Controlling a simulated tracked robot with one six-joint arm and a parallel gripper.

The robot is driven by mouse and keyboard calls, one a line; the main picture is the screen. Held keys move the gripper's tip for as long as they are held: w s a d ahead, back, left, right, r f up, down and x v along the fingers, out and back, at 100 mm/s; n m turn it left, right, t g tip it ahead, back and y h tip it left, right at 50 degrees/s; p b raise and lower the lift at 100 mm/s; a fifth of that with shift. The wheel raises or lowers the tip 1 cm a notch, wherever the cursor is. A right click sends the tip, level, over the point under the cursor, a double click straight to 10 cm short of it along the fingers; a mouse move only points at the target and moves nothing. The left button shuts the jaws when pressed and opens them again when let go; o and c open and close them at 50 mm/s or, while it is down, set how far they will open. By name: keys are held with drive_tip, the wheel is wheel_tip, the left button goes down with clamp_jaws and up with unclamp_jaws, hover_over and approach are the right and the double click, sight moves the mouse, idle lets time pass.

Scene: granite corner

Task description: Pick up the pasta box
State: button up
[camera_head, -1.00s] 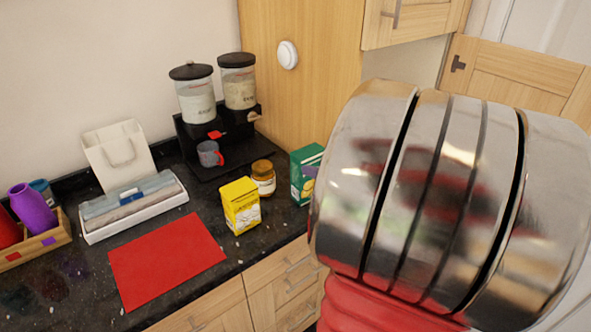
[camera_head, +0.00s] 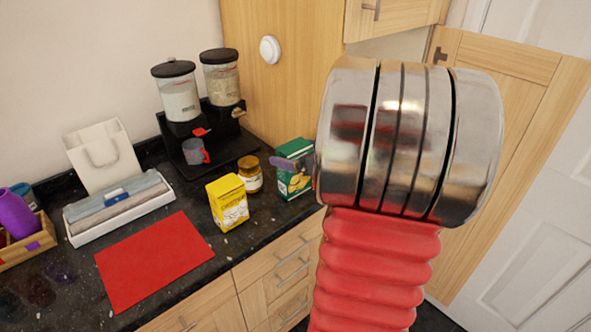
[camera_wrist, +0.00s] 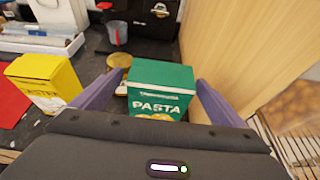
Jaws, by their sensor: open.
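The pasta box (camera_head: 295,168) is green with a picture of pasta and stands upright on the dark counter at the right in the head view, by the wooden side panel. In the wrist view the pasta box (camera_wrist: 160,88) stands between the two purple fingers of my gripper (camera_wrist: 160,92), with "PASTA" readable on its face. The fingers are open, one on each side. I cannot tell if they touch it. In the head view a purple finger shows at the box's left, and my arm hides the rest of the gripper.
A yellow box (camera_head: 228,202) and a brown-lidded jar (camera_head: 250,175) stand left of the pasta box. A red mat (camera_head: 153,260) lies farther left. A cereal dispenser (camera_head: 200,125) with a mug (camera_head: 193,151) stands behind. The wooden panel (camera_wrist: 235,45) is close on the right.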

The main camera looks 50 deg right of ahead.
drive_tip(key=shift+w, duration=0.1)
drive_tip(key=x, duration=0.5)
idle(0.5)
drive_tip(key=shift+c, duration=0.6)
drive_tip(key=shift+w+d, duration=0.1)
drive_tip(key=c, duration=1.5)
drive_tip(key=shift+o, duration=0.2)
drive_tip(key=shift+r, duration=0.1)
wheel_tip(320, 180, up, 10)
